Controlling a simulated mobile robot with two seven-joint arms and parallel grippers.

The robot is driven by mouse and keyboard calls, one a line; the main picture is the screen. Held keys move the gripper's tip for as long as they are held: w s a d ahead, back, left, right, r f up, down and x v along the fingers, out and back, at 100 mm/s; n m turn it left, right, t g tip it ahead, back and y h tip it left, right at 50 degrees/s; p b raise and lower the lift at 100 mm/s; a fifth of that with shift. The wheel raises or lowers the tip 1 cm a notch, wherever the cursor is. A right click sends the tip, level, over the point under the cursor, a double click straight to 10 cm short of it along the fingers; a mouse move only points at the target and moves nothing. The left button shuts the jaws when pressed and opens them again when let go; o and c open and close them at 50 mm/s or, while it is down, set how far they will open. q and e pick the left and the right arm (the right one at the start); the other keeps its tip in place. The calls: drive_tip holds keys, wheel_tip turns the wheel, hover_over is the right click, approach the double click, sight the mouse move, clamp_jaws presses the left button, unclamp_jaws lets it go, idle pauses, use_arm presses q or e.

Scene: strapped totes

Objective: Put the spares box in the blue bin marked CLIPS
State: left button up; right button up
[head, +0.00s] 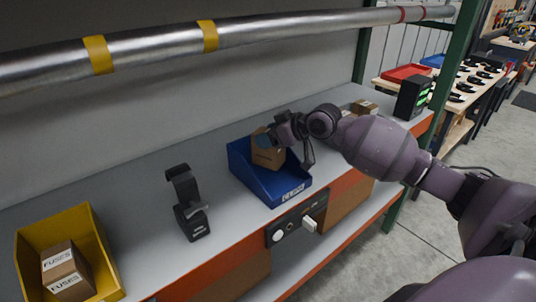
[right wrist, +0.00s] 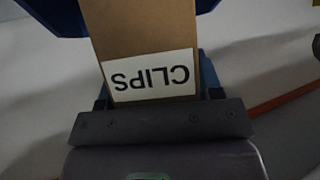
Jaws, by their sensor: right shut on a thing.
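My right gripper (head: 281,134) is shut on a brown cardboard box (head: 267,154). In the right wrist view this box (right wrist: 142,40) carries a white label that reads CLIPS, upside down; I see no SPARES label on it. The blue bin (head: 265,188) stands on the grey shelf, with a white front label too small to read surely. The held box is at the bin's open top, over its back part; I cannot tell whether it touches the floor of the bin. Blue bin edges show behind the box in the wrist view. My left gripper is out of view.
A yellow bin (head: 105,262) at the left holds boxes marked FUSES (head: 66,271). A black stand (head: 188,203) is between the bins. Another brown box (head: 363,107) and a black device with green lights (head: 411,97) are at right. A metal pipe (head: 265,30) runs above the shelf.

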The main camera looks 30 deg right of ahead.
sight(270, 150)
drive_tip(key=shift+f+b, duration=0.3)
drive_tip(key=shift+f, duration=2.25)
drive_tip(key=shift+f, duration=0.15)
drive_tip(key=o, duration=1)
drive_tip(key=shift+s+r, duration=0.1)
drive_tip(key=shift+r, duration=0.1)
drive_tip(key=p+v, duration=0.1)
drive_tip(key=v, duration=1)
drive_tip(key=shift+s+d+r, duration=0.1)
drive_tip(key=shift+s+d, duration=0.05)
drive_tip(key=shift+s, duration=0.15)
